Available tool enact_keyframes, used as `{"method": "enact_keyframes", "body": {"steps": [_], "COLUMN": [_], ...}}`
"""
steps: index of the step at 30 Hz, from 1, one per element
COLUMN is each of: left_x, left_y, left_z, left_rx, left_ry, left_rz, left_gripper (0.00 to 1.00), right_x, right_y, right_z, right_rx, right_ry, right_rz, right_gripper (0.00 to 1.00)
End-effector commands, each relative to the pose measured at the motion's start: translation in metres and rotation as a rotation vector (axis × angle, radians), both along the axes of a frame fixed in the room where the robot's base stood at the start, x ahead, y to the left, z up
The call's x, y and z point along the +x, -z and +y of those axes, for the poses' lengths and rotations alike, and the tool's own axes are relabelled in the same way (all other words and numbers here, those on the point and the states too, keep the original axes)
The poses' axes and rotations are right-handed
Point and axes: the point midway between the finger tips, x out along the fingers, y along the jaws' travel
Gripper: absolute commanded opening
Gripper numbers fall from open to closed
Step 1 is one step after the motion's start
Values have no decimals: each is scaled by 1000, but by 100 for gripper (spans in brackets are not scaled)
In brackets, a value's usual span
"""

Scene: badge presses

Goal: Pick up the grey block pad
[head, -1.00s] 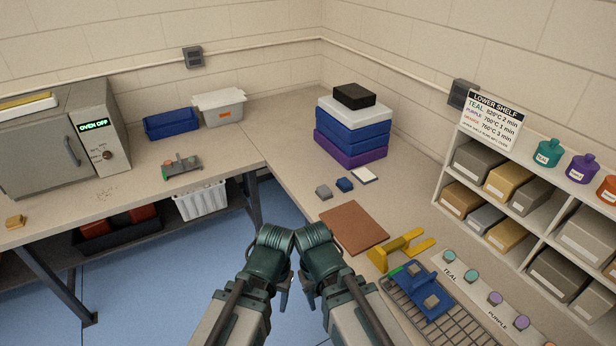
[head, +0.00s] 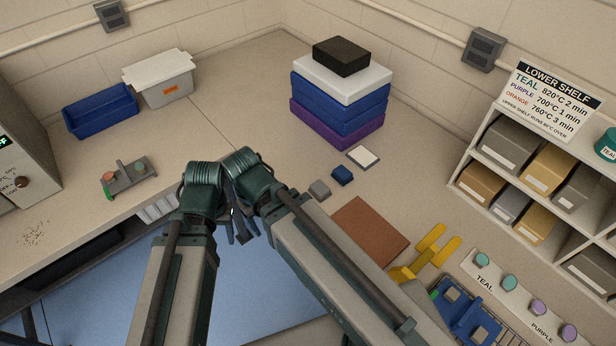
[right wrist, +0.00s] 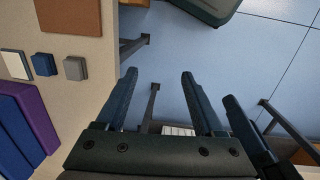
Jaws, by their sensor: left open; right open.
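The grey block pad (head: 320,190) is a small grey square block on the bench, left of a similar dark blue block (head: 342,176). In the right wrist view the grey block pad (right wrist: 75,68) shows at the left, near the bench edge. My left gripper (head: 240,228) hangs in front of the bench edge, to the left of the pad and apart from it. My right gripper (right wrist: 158,80) is open and empty, over the floor beyond the bench edge. In the head view the two grippers overlap, and the right one is mostly hidden.
A white-topped tile (head: 363,157) and a brown mat (head: 369,232) lie near the pad. A purple and blue stack (head: 340,110) stands behind. A yellow fork-shaped piece (head: 425,255) and shelving (head: 480,165) are at the right.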

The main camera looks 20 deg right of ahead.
Motion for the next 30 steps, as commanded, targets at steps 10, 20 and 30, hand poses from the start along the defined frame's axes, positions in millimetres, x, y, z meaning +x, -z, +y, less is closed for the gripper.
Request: {"method": "enact_keyframes", "body": {"steps": [10,20,30], "left_x": [12,12,12], "left_y": [52,90,98], "left_z": [3,2,2], "left_rx": [0,1,1], "left_ry": [-5,-5,-5], "left_rz": [-1,-2,-2], "left_gripper": [55,55,55], "right_x": [86,142,156], "right_y": [43,64,64], "right_z": [-62,-136,-159], "right_rx": [-188,-406,-465], "right_ry": [-639,-1288,-1488], "right_rz": [22,230,337], "right_gripper": [100,100,100]}}
